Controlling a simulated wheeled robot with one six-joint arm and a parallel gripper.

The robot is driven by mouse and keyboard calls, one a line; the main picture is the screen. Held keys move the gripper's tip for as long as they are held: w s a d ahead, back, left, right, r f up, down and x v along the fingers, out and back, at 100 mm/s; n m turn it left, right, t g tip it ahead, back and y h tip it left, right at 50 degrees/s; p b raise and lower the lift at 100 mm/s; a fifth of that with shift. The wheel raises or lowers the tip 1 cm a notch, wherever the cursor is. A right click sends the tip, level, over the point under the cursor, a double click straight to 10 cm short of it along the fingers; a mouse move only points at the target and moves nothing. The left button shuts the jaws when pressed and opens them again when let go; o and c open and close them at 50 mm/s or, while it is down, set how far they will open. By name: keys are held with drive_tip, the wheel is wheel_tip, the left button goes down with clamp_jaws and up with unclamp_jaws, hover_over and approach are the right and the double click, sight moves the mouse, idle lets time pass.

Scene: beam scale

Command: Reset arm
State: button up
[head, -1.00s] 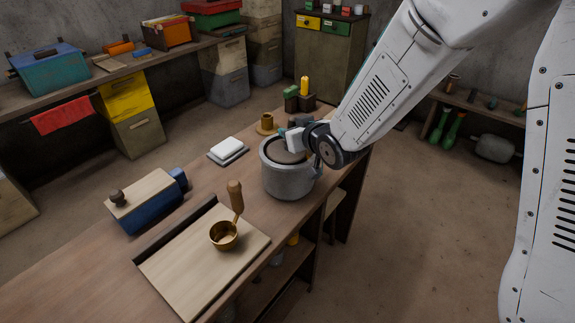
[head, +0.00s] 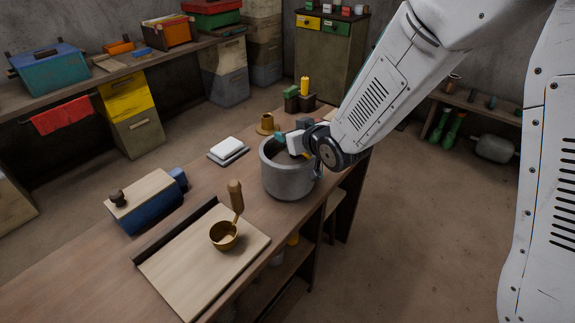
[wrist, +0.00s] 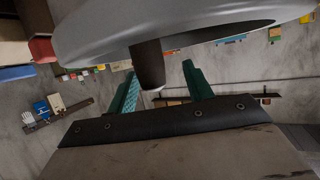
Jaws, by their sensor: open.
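My gripper (head: 283,141) is at the grey pot (head: 288,181) on the workbench, at the far end of my arm in the head view. In the wrist view its two green fingers (wrist: 160,78) stand apart, open. A dark, stubby cylinder (wrist: 148,65) with a pale end shows between them; I cannot tell whether either finger touches it. A broad grey, round-edged shape (wrist: 90,38) fills the top of the wrist view. The pot's mouth looks dark in the head view, and my wrist hides part of it.
A brass ladle (head: 224,235) with a wooden handle stands on a pale board (head: 180,270). A blue box-like object (head: 150,212), a white block (head: 226,146) and a brass cup (head: 266,122) are on the bench (head: 75,285). Open floor lies right of the bench.

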drive_tip(key=s+d+r+m+g+h, duration=0.2)
drive_tip(key=s+d+r+h, duration=0.15)
drive_tip(key=s+d, duration=0.45)
drive_tip(key=s+d+r+m+g+h, duration=0.15)
drive_tip(key=s+d+r, duration=0.35)
drive_tip(key=d, duration=0.5)
drive_tip(key=s+d+r+m+g, duration=0.1)
drive_tip(key=s+d+g, duration=0.1)
drive_tip(key=s, duration=0.5)
drive_tip(key=s+d+r+g+h, duration=0.1)
drive_tip(key=s+d+r+g, duration=0.1)
drive_tip(key=s, duration=0.6)
drive_tip(key=s+d+r+m+g+h, duration=0.1)
drive_tip(key=s+d+g, duration=0.2)
drive_tip(key=s, duration=0.5)
drive_tip(key=shift+d+r+m, duration=0.3)
drive_tip(key=shift+d+m, duration=0.05)
